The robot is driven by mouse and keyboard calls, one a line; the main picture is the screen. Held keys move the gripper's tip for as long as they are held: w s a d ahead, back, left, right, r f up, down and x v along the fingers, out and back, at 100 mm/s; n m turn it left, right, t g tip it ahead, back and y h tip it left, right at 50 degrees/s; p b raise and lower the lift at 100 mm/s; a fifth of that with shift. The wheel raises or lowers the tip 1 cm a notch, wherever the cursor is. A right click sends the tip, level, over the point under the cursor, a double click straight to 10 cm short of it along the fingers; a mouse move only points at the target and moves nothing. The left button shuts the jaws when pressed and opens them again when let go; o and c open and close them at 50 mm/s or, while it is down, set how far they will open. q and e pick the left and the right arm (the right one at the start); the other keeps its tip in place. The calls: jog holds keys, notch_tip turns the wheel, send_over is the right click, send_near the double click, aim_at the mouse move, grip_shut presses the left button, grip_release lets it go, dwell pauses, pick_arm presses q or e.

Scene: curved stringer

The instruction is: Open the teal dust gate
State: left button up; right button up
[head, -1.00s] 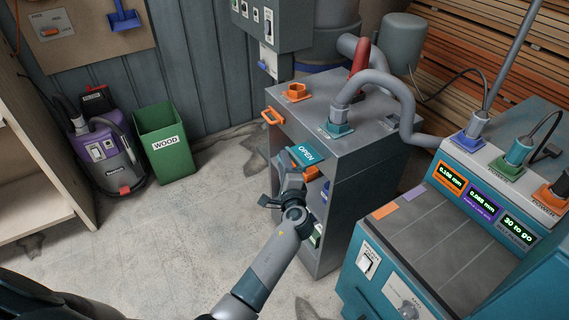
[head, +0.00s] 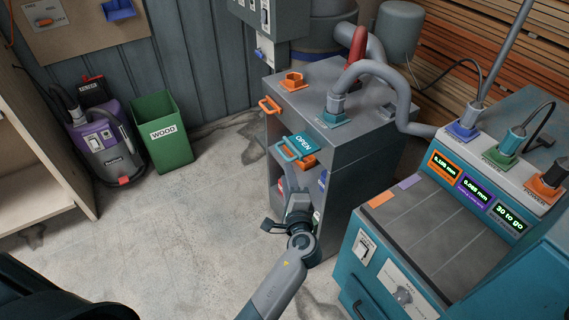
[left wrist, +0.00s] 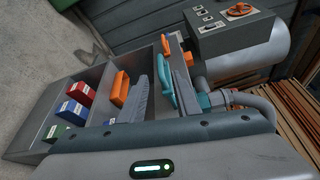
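The teal dust gate (head: 303,142) is a plate marked OPEN with a teal loop handle. It sticks out from the front of the grey cabinet near its top, and in the left wrist view its handle (left wrist: 165,83) stands beside my fingers. My left gripper (head: 288,181) is below the handle and apart from it, in front of the open shelves. In the left wrist view its two grey fingers (left wrist: 151,92) stand apart with nothing seen between them. My right gripper is not in view.
An orange handle (head: 270,105) is on the cabinet (head: 350,165) left of the teal one. A grey hose (head: 385,75) rises from a teal port (head: 336,110) on top. A teal machine (head: 425,215) stands close at right.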

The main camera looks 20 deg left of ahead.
pick_arm(q)
jog(key=v, duration=0.6)
dwell(0.5)
jog(key=s+d+f+n+g+h, duration=0.15)
jog(key=s+f, duration=0.25)
jog(key=f, duration=0.6)
jog(key=s+d+f+g+h, duration=0.1)
jog(key=s+f+g+h, duration=0.15)
jog(key=f, duration=0.85)
jog(key=s+d+f+n+g+h, duration=0.1)
jog(key=s+d+f+h, duration=0.3)
jog(key=f, duration=0.6)
jog(key=s+a+f+n+g, duration=0.2)
jog(key=s+a+f+n, duration=0.2)
jog(key=s+f, duration=0.5)
jog(key=s+a+f+n+g+h, duration=0.1)
jog(key=s+a+f+n, duration=0.3)
jog(key=s+f, duration=0.6)
jog(key=s+n+g, duration=0.1)
jog(key=s, duration=0.6)
jog(key=shift+s+f+g+h, duration=0.15)
jog(key=shift+s+g+h, duration=0.15)
jog(key=shift+g, duration=0.1)
jog(key=shift+w+a, duration=0.1)
jog(key=shift+c, duration=0.6)
